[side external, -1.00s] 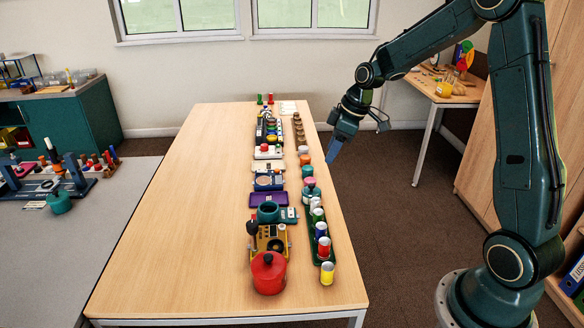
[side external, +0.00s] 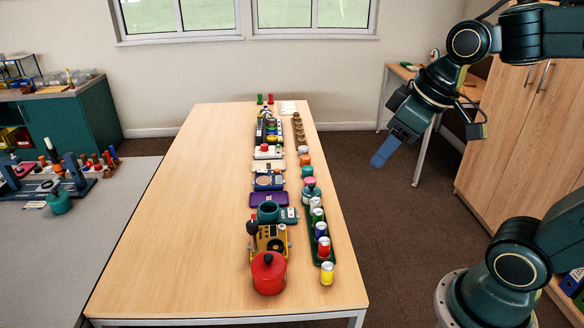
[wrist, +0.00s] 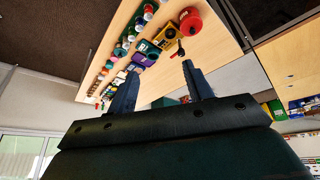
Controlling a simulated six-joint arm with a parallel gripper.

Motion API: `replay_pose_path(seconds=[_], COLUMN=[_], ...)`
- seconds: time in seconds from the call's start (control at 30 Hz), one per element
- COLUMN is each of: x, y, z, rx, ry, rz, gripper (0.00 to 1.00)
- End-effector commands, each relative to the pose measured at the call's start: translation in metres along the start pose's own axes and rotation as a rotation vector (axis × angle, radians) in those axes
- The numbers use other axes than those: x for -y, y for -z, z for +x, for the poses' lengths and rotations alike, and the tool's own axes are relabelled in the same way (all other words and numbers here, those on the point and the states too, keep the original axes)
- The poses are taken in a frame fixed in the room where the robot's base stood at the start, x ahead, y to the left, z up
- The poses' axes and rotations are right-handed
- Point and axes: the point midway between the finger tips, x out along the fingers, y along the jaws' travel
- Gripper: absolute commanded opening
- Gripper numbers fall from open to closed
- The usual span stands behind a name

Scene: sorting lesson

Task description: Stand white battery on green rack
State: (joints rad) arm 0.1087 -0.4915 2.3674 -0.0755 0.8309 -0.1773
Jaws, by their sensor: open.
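The green rack (side external: 313,240) lies near the right edge of the table, with a row of batteries standing along it. Toward its far end stand pale batteries, one looking white (side external: 317,214); their exact colours are too small to be sure of. A blue battery (side external: 321,231) and a red battery (side external: 324,249) stand nearer. A yellow battery (side external: 327,274) stands just past the rack's near end. My gripper (side external: 383,154) is open and empty, in the air right of the table, apart from everything. Its two spread fingers show in the wrist view (wrist: 162,90).
A red lidded pot (side external: 268,273), a yellow device (side external: 269,240) and a teal ring-shaped holder (side external: 268,212) crowd the rack's left side. More small items run toward the far end. The table's left half (side external: 190,220) is clear. A wooden cabinet (side external: 515,140) stands at right.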

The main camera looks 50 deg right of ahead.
Motion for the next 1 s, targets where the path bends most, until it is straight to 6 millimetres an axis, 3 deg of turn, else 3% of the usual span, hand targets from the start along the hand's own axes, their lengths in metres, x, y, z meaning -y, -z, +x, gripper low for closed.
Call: replay_pose_path(seconds=[0.2,0.4,1.0], x=[0.015,0.019,0.02], y=[-0.038,-0.056,-0.059], z=[-0.018,-0.022,-0.023], rx=[-0.039,-0.054,-0.055], ry=[-0.008,-0.009,-0.009], rz=[0.08,0.126,0.135], gripper=[0.51,0.51,0.51])
